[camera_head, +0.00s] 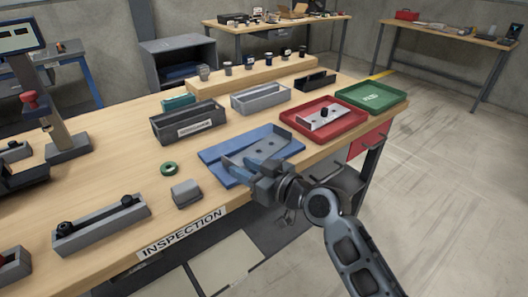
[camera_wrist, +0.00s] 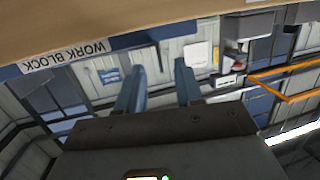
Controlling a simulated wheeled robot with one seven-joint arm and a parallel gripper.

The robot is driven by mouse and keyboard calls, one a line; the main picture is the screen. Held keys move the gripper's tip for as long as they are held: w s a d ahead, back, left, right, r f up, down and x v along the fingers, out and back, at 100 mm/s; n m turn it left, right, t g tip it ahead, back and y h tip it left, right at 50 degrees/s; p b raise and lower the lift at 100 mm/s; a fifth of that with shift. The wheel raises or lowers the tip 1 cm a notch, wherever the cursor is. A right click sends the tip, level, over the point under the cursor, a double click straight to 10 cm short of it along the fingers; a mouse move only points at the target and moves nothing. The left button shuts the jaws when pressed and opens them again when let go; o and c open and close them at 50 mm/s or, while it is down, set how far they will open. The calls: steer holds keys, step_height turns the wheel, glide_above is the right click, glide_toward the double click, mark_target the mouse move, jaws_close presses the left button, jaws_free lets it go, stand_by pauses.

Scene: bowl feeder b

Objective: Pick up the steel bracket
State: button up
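A grey steel bracket (camera_head: 270,146), a flat plate with holes and a raised end, lies on the blue mat (camera_head: 215,153) near the front edge of the bench. A similar light grey bracket (camera_head: 314,121) with a dark knob on it is in the red tray (camera_head: 353,129). No bracket shows in the wrist view.
A green tray (camera_head: 385,91) is beyond the red one. Grey bins (camera_head: 188,123) stand behind the mat. A grey block (camera_head: 186,194) and green ring (camera_head: 169,168) lie left of my gripper. A long holder (camera_head: 101,222) is at front left.

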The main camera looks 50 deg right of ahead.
mark_target(226, 159)
steer(key=w, duration=0.2)
steer(key=w+p, duration=0.1)
steer(key=w, duration=0.1)
steer(key=w+f+p, duration=0.1)
steer(key=w, duration=0.1)
steer(key=shift+w+d, duration=0.25)
steer(key=shift+w, duration=0.15)
jaws_close()
steer(key=shift+r, duration=0.1)
stand_by(1.0)
